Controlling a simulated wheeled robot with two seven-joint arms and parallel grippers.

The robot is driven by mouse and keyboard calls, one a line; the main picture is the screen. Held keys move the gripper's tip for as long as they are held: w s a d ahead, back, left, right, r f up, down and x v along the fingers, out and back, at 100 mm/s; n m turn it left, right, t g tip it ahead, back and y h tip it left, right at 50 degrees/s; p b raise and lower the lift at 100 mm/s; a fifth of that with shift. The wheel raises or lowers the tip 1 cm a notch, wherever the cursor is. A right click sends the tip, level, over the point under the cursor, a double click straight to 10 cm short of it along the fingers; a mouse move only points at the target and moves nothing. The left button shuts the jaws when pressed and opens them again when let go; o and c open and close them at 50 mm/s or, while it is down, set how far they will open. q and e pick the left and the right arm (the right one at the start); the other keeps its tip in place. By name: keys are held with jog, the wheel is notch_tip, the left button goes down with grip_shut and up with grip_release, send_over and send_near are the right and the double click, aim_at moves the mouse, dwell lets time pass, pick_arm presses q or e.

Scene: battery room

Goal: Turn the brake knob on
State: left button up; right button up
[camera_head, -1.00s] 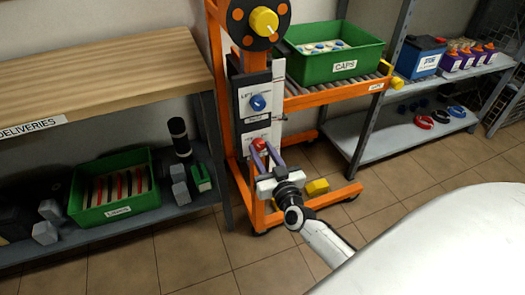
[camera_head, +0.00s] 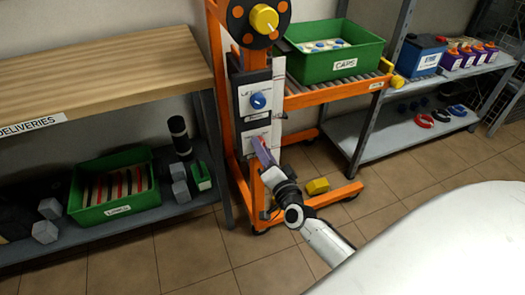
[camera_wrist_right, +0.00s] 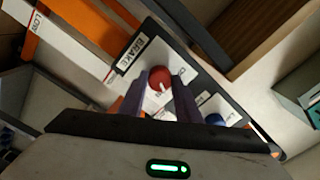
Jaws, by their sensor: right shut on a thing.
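The red brake knob (camera_wrist_right: 159,78) sits on a white plate beside a BRAKE label (camera_wrist_right: 133,53) in the right wrist view. My right gripper (camera_wrist_right: 160,85) is shut on it, with one purple finger on each side. The gripper is rolled to a tilt. The blue lift knob (camera_head: 258,101) is on the panel above; it also shows in the right wrist view (camera_wrist_right: 215,120). My left gripper is not in view.
The orange frame (camera_head: 217,80) carries a yellow knob (camera_head: 264,18) at the top. A green CAPS bin (camera_head: 333,66) stands on rollers to the right. A wooden bench (camera_head: 100,75) is at left, with a green bin (camera_head: 120,205) below. A yellow block (camera_head: 317,186) lies near the frame's base.

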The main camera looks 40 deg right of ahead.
jog(key=shift+m+b, duration=0.35)
jog(key=shift+m, duration=1.65)
jog(key=o, duration=1.1)
jog(key=shift+c, duration=0.2)
jog(key=shift+s, duration=0.1)
jog(key=v, duration=1)
jog(key=shift+p, duration=0.45)
